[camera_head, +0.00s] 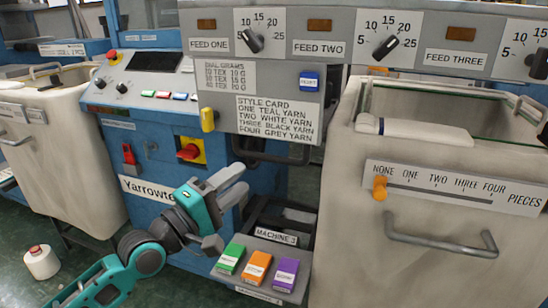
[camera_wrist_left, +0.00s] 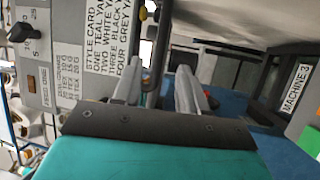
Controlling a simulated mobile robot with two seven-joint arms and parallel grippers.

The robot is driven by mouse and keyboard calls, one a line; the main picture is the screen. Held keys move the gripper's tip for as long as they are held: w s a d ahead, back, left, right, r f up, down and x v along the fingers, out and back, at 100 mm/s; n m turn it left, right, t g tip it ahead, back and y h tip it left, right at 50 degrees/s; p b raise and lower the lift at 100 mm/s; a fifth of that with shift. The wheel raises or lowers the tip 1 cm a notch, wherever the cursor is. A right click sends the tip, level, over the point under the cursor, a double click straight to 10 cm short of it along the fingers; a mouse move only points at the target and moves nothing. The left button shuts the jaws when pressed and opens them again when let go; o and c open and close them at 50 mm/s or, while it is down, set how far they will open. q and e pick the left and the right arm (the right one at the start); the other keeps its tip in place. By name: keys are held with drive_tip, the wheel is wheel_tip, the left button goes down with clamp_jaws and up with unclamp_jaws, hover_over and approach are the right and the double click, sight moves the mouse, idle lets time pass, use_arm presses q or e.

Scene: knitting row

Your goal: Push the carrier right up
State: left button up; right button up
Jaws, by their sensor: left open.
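No part carries a label reading carrier, so I cannot tell for sure which part it is. A yellow handle (camera_head: 208,120) sits at the lower left edge of the grey style card panel (camera_head: 225,105). My left gripper (camera_head: 243,181) is below this panel, in front of the blue machine body, apart from the yellow handle. Its fingers point up and to the right. In the left wrist view its two grey fingers (camera_wrist_left: 160,88) are apart with nothing held between them. The style card panel (camera_wrist_left: 60,25) shows turned sideways at the upper left there. My right gripper is not in view.
A pale bin with an orange knob (camera_head: 380,187) and a bar handle stands at right. Green, orange (camera_head: 255,266) and purple blocks sit on a tray below the gripper. A yarn cone (camera_head: 41,262) stands on the floor.

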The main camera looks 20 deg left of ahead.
sight(266, 160)
use_arm(q)
drive_tip(key=b+x, duration=0.1)
drive_tip(key=x, duration=1)
drive_tip(key=shift+w+d, duration=0.15)
drive_tip(key=shift+f, duration=0.1)
drive_tip(key=shift+c, duration=0.4)
clamp_jaws()
